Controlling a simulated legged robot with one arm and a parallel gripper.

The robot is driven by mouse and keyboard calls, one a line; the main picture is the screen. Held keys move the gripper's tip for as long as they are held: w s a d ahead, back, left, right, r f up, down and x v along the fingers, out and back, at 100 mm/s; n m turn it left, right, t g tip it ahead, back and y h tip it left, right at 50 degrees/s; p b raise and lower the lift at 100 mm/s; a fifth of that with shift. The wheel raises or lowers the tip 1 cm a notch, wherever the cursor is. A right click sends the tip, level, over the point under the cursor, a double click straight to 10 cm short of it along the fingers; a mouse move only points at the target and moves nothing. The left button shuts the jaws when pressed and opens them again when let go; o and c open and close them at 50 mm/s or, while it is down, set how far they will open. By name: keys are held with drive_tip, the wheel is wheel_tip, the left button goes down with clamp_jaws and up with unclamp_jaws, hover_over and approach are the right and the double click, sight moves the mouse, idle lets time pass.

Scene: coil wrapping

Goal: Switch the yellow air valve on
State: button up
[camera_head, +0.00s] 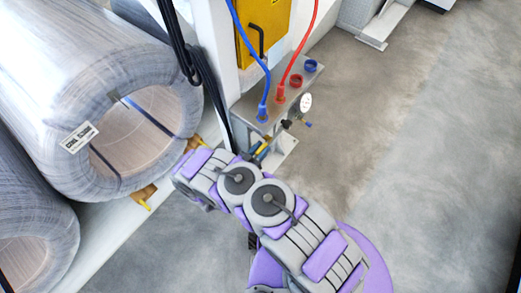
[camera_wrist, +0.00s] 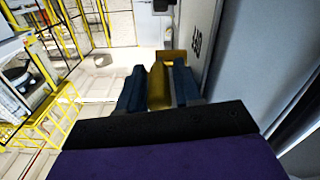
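In the wrist view, the two dark blue fingers of my gripper (camera_wrist: 158,92) stand apart, one on each side of a yellow handle (camera_wrist: 158,84). The handle fills most of the gap, and I cannot tell whether the fingers press on it. A yellow block (camera_wrist: 177,58) shows just beyond the fingertips. In the head view, my arm reaches up and left, and its gripper is hidden.
Large wrapped coils (camera_head: 85,85) fill the left. A grey manifold (camera_head: 275,100) with blue and red hoses and a gauge (camera_head: 304,102) stands above my arm. A pale panel (camera_wrist: 199,45) is close on the right in the wrist view. Open floor (camera_head: 425,150) lies right.

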drive_tip(key=shift+c, duration=0.5)
clamp_jaws()
drive_tip(key=r+g+y+p, duration=0.1)
drive_tip(key=p, duration=0.3)
drive_tip(key=shift+r, duration=0.35)
drive_tip(key=shift+w+r+g+y+p, duration=0.1)
drive_tip(key=shift+r+g+y+p, duration=0.35)
drive_tip(key=shift+p, duration=0.75)
drive_tip(key=shift+w+g+y+p, duration=0.1)
drive_tip(key=shift+g+y+p, duration=0.25)
drive_tip(key=shift+g+p, duration=0.25)
drive_tip(key=shift+f, duration=0.1)
